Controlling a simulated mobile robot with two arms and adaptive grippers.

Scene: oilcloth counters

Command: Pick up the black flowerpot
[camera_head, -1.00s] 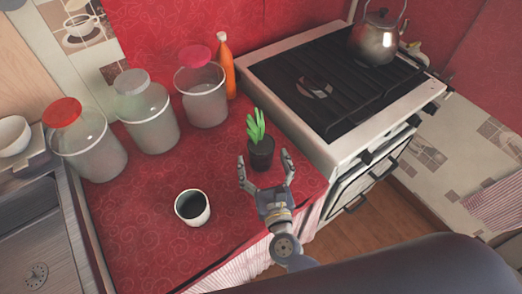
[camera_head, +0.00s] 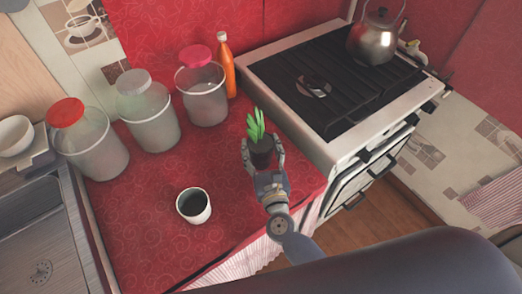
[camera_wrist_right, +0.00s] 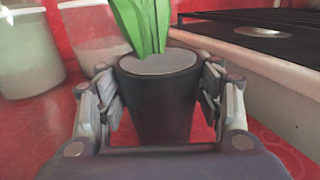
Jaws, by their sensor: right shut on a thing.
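The black flowerpot (camera_head: 262,157) with a green plant stands upright on the red counter, near the stove. In the right wrist view the pot (camera_wrist_right: 158,98) fills the middle, with the green leaves (camera_wrist_right: 143,22) rising from its grey top. My right gripper (camera_head: 263,158) is around the pot, one finger on each side, and shut on it. In the wrist view its fingers (camera_wrist_right: 159,100) press at the left and right sides of the pot. The pot's lower front is partly hidden by the gripper. My left gripper is not in view.
A white cup (camera_head: 194,206) with dark contents stands left of the gripper. Several glass jars (camera_head: 148,118) and an orange bottle (camera_head: 225,66) stand behind. The stove (camera_head: 330,90) with a kettle (camera_head: 376,38) is close on the right. A sink (camera_head: 38,235) lies at the left.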

